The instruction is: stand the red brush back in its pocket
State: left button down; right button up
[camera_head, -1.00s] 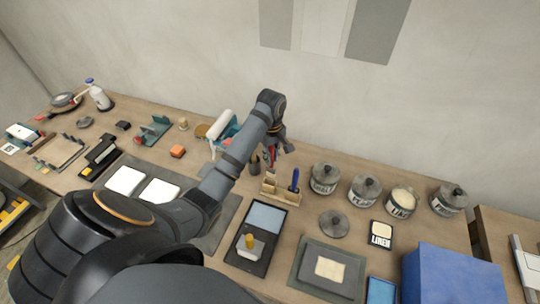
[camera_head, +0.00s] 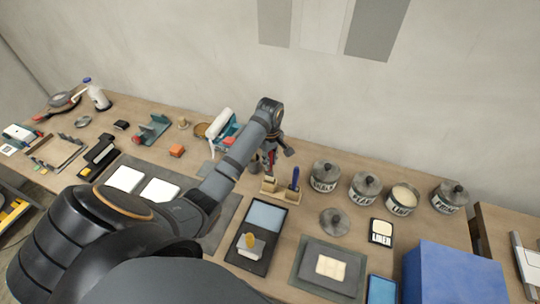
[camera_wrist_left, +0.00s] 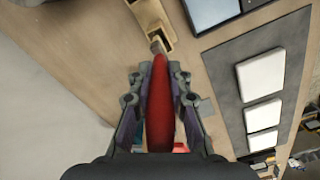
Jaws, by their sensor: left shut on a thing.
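My left gripper (camera_head: 271,152) is shut on the red brush (camera_head: 271,160) above the wooden pocket rack (camera_head: 285,194). In the left wrist view the red brush (camera_wrist_left: 164,103) lies between the two fingers of the left gripper (camera_wrist_left: 157,78). Its narrow far end points at the rack (camera_wrist_left: 151,18), and I cannot tell whether it touches. A blue-handled brush (camera_head: 295,178) stands upright in the right part of the rack. The left part of the rack is partly hidden behind the gripper and the brush. My right gripper is not in view.
Several lidded grey pots (camera_head: 325,175) stand right of the rack along the wall. A black tray (camera_head: 261,222) with a blue-grey panel lies in front. A loose lid (camera_head: 334,222) and a blue box (camera_head: 452,275) are at the right.

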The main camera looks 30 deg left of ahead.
aim_at(270, 171)
pick_arm(q)
jog(key=shift+s+f, duration=0.1)
jog(key=shift+f, duration=1.6)
jog(key=shift+f+b, duration=0.15)
jog(key=shift+b, duration=0.15)
jog(key=shift+f, duration=0.15)
jog(key=shift+f+b, duration=0.55)
jog(key=shift+f, duration=0.75)
jog(key=c, duration=1.2)
grip_release()
jog(key=shift+o, duration=0.4)
